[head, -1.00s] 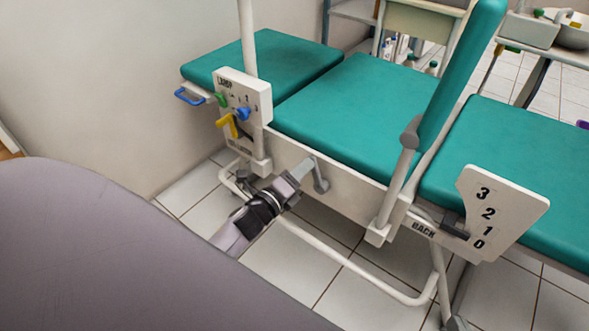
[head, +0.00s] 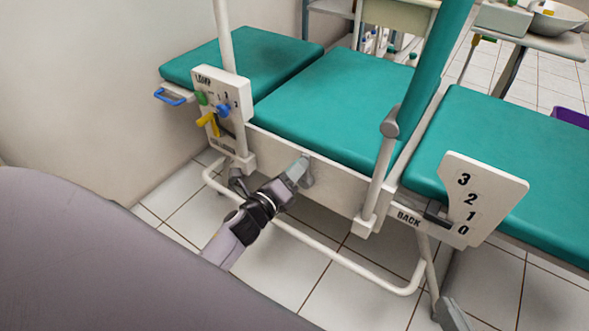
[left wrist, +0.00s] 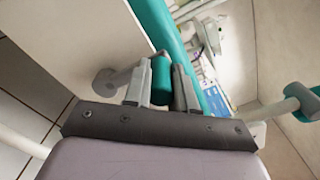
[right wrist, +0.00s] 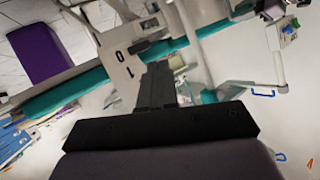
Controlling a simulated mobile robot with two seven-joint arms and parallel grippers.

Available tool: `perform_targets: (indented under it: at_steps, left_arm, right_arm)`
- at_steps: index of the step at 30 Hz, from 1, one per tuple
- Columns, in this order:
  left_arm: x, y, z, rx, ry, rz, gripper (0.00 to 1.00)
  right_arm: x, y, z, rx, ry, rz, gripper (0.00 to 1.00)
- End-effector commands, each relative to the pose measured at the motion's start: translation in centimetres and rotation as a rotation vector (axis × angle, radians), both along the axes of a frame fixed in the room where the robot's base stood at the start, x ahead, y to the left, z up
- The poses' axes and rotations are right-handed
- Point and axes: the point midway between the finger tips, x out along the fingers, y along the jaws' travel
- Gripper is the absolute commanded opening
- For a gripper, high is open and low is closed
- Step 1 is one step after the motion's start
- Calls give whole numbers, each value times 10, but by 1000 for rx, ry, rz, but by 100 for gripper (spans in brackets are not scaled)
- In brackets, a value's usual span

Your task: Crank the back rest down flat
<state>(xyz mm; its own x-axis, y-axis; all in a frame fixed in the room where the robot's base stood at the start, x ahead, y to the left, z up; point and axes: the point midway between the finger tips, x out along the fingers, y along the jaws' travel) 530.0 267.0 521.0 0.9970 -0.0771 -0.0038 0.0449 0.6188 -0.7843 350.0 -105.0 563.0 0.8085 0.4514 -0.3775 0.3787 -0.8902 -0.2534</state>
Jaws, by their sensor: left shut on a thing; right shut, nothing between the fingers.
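My left gripper (head: 296,170) is at the grey crank (head: 309,181) on the bed's near side. In the left wrist view its fingers close on the teal crank grip (left wrist: 161,82), with the grey crank arm (left wrist: 112,80) beside it. The teal back section (head: 500,150) looks about level beside the BACK scale plate (head: 490,190). The dark pointer (head: 437,216) sits low on the scale, near 1 and 0; I cannot tell exactly which. My right gripper (right wrist: 158,85) is shut and empty, seen only in the right wrist view.
The seat (head: 315,100) is flat. A leg-end plate (head: 220,105) carries yellow, green and blue knobs. A low white frame bar (head: 330,260) runs below the crank. A side table (head: 545,45) stands behind.

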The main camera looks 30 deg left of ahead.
Motion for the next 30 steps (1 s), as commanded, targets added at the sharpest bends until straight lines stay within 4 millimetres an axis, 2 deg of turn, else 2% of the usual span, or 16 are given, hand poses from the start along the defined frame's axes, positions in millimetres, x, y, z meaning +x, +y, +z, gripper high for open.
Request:
perform_targets:
  at_steps: [4, 5, 6, 7, 18, 30]
  left_arm:
    - [-1, -2, -1, -7, 4, -2, 0]
    - [-1, -2, -1, -7, 4, -2, 35]
    - [-1, -2, -1, -6, 4, -2, 48]
    - [-1, -2, -1, -6, 2, -2, 51]
    - [-5, -1, 0, -3, 1, -2, 51]
    - [-56, 3, 0, -5, 3, 0, 51]
  right_arm:
    - [0, 1, 0, 4, 1, -2, 0]
    - [-1, 1, 0, 5, 3, -1, 0]
    - [-1, 1, 0, 5, 3, -2, 0]
    - [-1, 1, -1, 4, 4, -2, 0]
    - [-2, 1, -1, 1, 7, -2, 0]
    - [-6, -8, -1, -51, 8, -12, 0]
